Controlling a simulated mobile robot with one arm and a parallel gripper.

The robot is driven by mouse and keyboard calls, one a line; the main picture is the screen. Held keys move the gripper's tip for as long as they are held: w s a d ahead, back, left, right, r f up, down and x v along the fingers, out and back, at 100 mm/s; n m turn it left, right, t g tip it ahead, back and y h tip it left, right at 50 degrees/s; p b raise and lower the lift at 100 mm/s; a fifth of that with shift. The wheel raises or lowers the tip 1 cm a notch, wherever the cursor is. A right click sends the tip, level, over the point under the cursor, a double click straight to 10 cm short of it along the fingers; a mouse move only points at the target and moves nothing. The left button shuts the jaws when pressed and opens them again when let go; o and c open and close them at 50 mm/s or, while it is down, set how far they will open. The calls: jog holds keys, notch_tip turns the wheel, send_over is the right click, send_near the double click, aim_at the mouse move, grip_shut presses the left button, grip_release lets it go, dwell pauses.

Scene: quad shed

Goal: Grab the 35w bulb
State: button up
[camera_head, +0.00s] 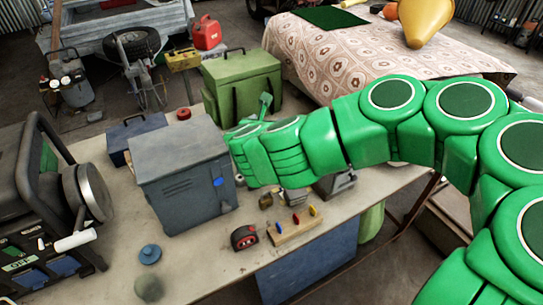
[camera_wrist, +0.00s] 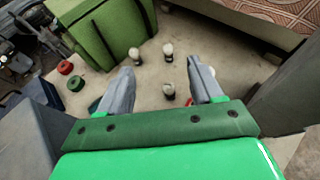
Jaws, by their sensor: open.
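Small bulbs with pale glass and dark bases stand on the workbench in the wrist view: a left bulb (camera_wrist: 134,55), a back bulb (camera_wrist: 168,49) and a near bulb (camera_wrist: 168,90). A pale rounded bit shows beside the right finger, mostly hidden. I cannot read any wattage, so I cannot tell which is the 35w bulb. My gripper (camera_wrist: 162,66) is open and empty above the bench. The near bulb shows between its fingers, and the other two show beyond the fingertips. In the head view my arm and a grey metal box (camera_head: 183,180) hide the bulbs.
A green box (camera_wrist: 112,28) stands beyond the bulbs on the left; it also shows in the head view (camera_head: 243,84). A red round item (camera_wrist: 65,67) and a green one (camera_wrist: 75,83) lie left. A tape measure (camera_head: 244,237) and wooden block (camera_head: 294,227) lie near the bench's front edge.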

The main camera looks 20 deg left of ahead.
notch_tip(320, 180, down, 16)
jog(key=shift+r, duration=0.25)
jog(key=shift+w+f, duration=0.1)
jog(key=shift+f, duration=0.1)
jog(key=shift+a+f, duration=0.1)
jog(key=shift+w+a+f, duration=0.15)
jog(key=shift+w, duration=0.15)
jog(key=shift+w, duration=0.75)
